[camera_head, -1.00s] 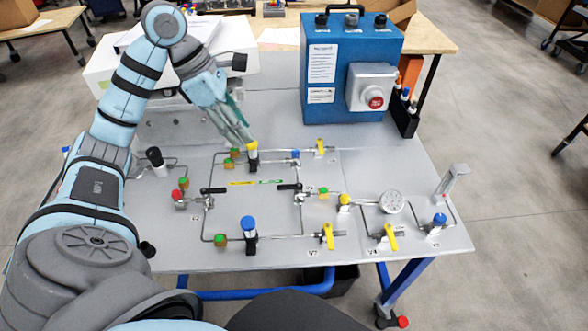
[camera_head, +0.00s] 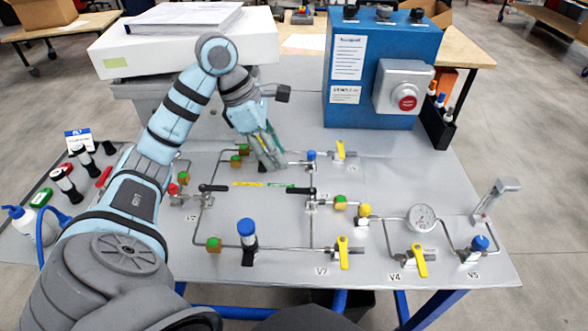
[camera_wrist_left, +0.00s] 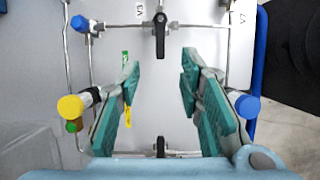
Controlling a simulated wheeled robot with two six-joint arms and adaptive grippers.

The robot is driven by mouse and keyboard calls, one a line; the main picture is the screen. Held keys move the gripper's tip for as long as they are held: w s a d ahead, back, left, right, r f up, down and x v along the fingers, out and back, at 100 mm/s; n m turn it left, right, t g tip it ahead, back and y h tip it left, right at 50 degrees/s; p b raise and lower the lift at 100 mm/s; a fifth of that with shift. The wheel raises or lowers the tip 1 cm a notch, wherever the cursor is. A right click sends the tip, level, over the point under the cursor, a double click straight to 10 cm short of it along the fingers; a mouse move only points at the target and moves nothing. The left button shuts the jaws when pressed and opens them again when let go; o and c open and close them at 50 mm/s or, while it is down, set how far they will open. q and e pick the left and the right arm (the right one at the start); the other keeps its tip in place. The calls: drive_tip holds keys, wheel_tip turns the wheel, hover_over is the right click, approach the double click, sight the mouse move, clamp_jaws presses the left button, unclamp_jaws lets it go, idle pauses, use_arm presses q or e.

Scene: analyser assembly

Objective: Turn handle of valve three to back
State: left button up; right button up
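Valve three's black lever handle (camera_head: 290,189) lies on the panel beside the inner pipe. It points left in the head view. In the left wrist view the same black handle (camera_wrist_left: 160,38), beside the label V3, shows at top centre, pointing down the picture. My left gripper (camera_head: 272,164) hangs over the back pipe, left of and behind this handle in the head view. In the wrist view its green-padded fingers (camera_wrist_left: 160,75) are wide apart with nothing between them. The handle is beyond the fingertips, apart from them. My right gripper is in neither view.
The panel (camera_head: 280,265) carries pipes around the handle. A second black handle (camera_head: 213,188) is to the left, a tall blue-capped valve (camera_head: 247,235) in front, yellow levers (camera_head: 342,251) to the right. A blue box (camera_head: 375,60) with a red button stands behind.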

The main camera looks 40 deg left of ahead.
sight(298, 189)
use_arm(q)
drive_tip(key=b+x, duration=0.4)
drive_tip(key=x, duration=0.6)
drive_tip(key=shift+w+f, duration=0.1)
drive_tip(key=shift+f, duration=0.05)
clamp_jaws()
